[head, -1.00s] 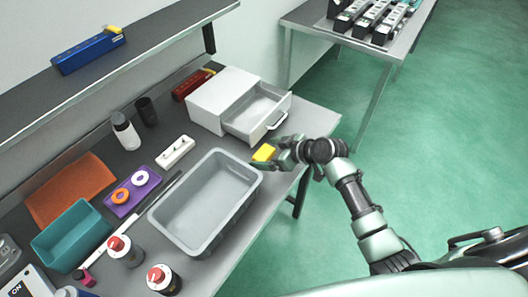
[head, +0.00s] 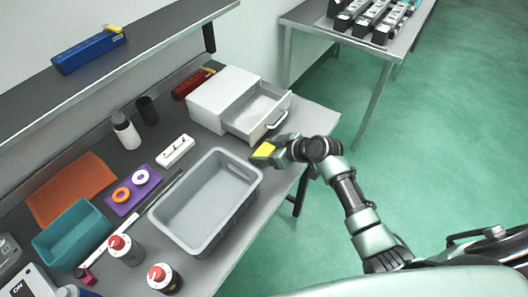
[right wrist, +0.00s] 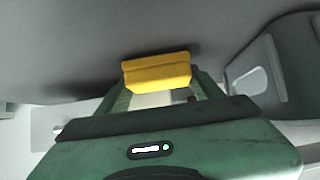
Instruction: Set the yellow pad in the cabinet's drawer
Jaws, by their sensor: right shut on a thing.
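The yellow pad (head: 263,150) is held at the tip of my right gripper (head: 267,153), close to the bench's front edge, right of the grey tub. In the right wrist view the yellow pad (right wrist: 157,71) sits between the two fingers of my right gripper (right wrist: 160,90), which are shut on it. The white cabinet (head: 222,96) stands at the back right of the bench. Its drawer (head: 262,109) is pulled out and looks empty inside. The gripper is in front of the drawer, just below its handle in the picture. My left gripper does not show.
The grey tub (head: 161,215) stands left of my right gripper. Bare bench lies right of the drawer.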

